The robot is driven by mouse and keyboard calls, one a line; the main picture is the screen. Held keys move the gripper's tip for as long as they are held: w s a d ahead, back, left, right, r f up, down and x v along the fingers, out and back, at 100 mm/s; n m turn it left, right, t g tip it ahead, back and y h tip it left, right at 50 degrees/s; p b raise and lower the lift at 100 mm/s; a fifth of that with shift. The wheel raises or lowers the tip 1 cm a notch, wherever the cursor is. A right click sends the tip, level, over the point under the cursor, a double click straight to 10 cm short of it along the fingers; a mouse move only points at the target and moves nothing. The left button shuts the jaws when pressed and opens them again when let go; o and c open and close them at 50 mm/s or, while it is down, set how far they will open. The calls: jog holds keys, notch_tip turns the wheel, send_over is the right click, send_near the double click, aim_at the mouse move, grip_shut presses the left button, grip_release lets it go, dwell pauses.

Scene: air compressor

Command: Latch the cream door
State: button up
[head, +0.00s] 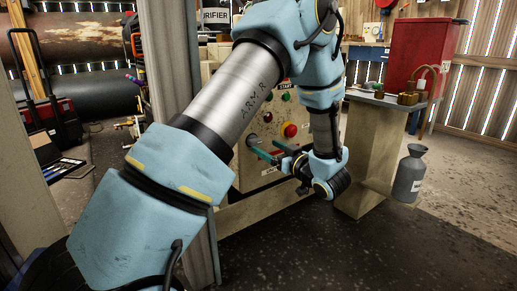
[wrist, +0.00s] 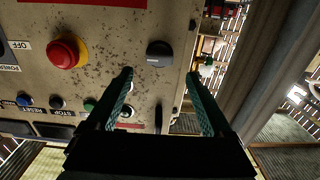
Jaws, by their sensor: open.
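The cream door (wrist: 100,70) is a speckled panel carrying buttons, seen close up and turned in the wrist view. In the head view the cream door (head: 248,181) is partly hidden behind my arm. A dark rounded knob (wrist: 159,54) sits near the door's edge, just beyond my gripper (wrist: 158,77). A slim dark handle (wrist: 158,118) shows between the fingers. My gripper has its two green fingers spread apart, one over the panel and one past its edge. In the head view my gripper (head: 264,147) is at the panel's lower part. I cannot tell whether the door is fully closed.
A red emergency button (wrist: 67,53) and several smaller buttons are on the panel. In the head view, a grey post (head: 170,50) stands left of the panel. A pedestal (head: 366,150), a grey bottle (head: 409,174) and a red cabinet (head: 417,58) stand to the right.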

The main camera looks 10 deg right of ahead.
aim_at(257, 142)
jog(key=b+x, duration=0.1)
jog(key=x, duration=0.3)
jog(key=shift+w+a, duration=0.15)
jog(key=shift+w, duration=0.25)
grip_shut()
dwell(0.4)
